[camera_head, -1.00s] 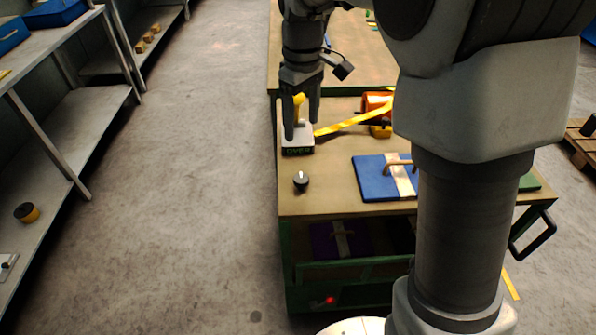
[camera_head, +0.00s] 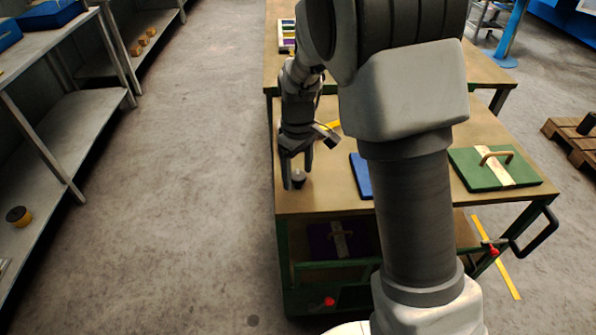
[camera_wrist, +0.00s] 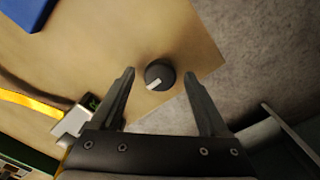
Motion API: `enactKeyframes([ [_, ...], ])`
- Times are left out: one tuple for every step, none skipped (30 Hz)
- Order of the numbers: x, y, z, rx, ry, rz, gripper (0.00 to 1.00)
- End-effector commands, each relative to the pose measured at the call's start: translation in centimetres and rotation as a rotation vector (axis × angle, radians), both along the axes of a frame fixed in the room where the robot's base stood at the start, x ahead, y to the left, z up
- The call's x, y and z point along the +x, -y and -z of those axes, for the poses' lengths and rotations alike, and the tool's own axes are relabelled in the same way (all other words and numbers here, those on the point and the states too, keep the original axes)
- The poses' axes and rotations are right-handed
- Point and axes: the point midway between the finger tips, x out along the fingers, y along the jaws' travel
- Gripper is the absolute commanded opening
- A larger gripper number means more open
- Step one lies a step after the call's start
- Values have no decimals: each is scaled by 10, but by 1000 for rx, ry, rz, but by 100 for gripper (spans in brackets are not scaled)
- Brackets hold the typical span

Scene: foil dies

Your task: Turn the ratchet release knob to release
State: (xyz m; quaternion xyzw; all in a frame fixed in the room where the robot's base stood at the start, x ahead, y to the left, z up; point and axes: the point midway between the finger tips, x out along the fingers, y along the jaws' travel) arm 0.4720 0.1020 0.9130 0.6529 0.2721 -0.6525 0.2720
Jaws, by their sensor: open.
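The dark round knob (camera_wrist: 160,74) with a white pointer mark stands on the tan bench top. In the wrist view it lies between and slightly beyond the two fingertips of my gripper (camera_wrist: 158,78), and the pointer aims toward the lower left. My gripper is open, and no contact with the knob shows. In the head view my gripper (camera_head: 297,172) hangs over the near left part of the bench, with its fingers partly hiding the knob (camera_head: 299,180).
The bench (camera_head: 325,195) has a near left corner close to the knob. A blue plate (camera_head: 361,176) lies to the right, partly behind my arm. A green plate with a handle (camera_head: 494,167) lies farther right. A yellow strap (camera_wrist: 30,102) shows in the wrist view.

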Motion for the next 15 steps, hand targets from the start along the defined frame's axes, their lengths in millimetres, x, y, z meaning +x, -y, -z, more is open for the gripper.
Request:
enactKeyframes([
  [0,0,0,0,0,0,79],
  [0,0,0,0,0,0,79],
  [0,0,0,0,0,0,79],
  [0,0,0,0,0,0,79],
  [0,0,0,0,0,0,79],
  [0,0,0,0,0,0,79],
  [0,0,0,0,0,0,73],
  [0,0,0,0,0,0,68],
  [0,0,0,0,0,0,61],
  [0,0,0,0,0,0,55],
  [0,0,0,0,0,0,50],
  [0,0,0,0,0,1,43],
  [0,0,0,0,0,1,37],
  [0,0,0,0,0,1,32],
  [0,0,0,0,0,1,25],
])
